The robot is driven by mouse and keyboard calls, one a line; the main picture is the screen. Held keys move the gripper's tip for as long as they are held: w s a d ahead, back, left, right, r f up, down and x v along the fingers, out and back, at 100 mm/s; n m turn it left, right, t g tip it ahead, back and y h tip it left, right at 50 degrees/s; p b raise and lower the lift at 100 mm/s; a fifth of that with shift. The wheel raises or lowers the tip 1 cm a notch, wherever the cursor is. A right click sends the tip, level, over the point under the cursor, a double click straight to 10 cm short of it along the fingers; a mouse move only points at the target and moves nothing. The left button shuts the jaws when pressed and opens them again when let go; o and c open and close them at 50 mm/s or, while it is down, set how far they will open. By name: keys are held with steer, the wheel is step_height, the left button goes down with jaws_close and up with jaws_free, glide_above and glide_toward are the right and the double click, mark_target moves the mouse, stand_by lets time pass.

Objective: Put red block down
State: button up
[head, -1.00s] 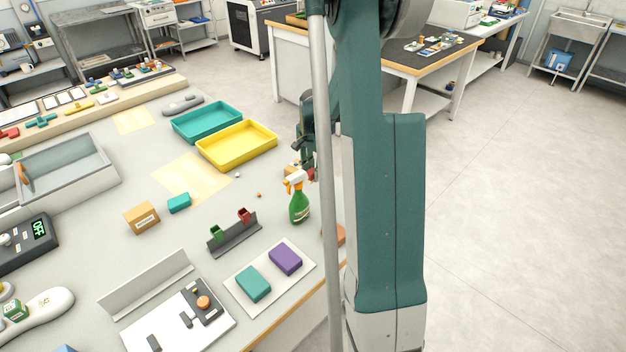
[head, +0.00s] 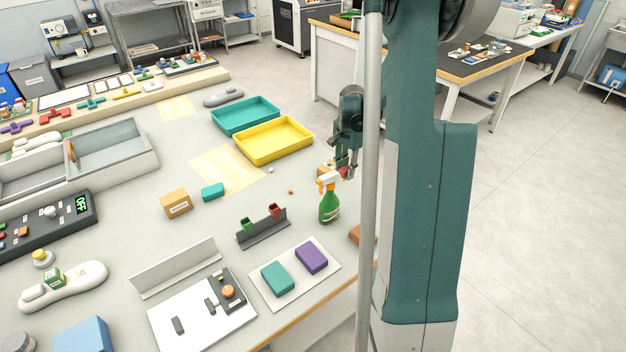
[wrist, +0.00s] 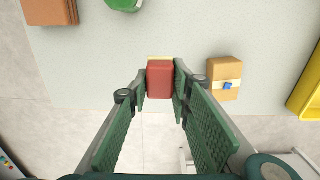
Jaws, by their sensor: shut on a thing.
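The red block (wrist: 160,80) sits between the fingertips of my gripper (wrist: 160,88) in the wrist view, near the table's edge. My gripper is shut on it, with a green finger on each side. In the head view my gripper (head: 347,168) is at the table's right side, just behind the green spray bottle (head: 329,207). Only a little of the red block (head: 344,172) shows there. I cannot tell whether the block touches the table.
A tan box (wrist: 225,80) with a blue mark stands right of the block in the wrist view. The yellow tray (head: 274,148) and teal tray (head: 245,117) lie farther left in the head view. A brown block (wrist: 50,10) is at the wrist view's upper left.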

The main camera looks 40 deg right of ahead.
steer(key=w+a, duration=1)
steer(key=a, duration=0.1)
glide_above(266, 197)
steer(key=shift+r+p, duration=0.15)
steer(key=shift+p, duration=0.25)
steer(key=shift+f+b, duration=0.35)
steer(key=shift+f, duration=2.75)
steer(key=shift+f, duration=1.9)
steer(key=shift+f+b, duration=0.2)
steer(key=shift+b, duration=0.2)
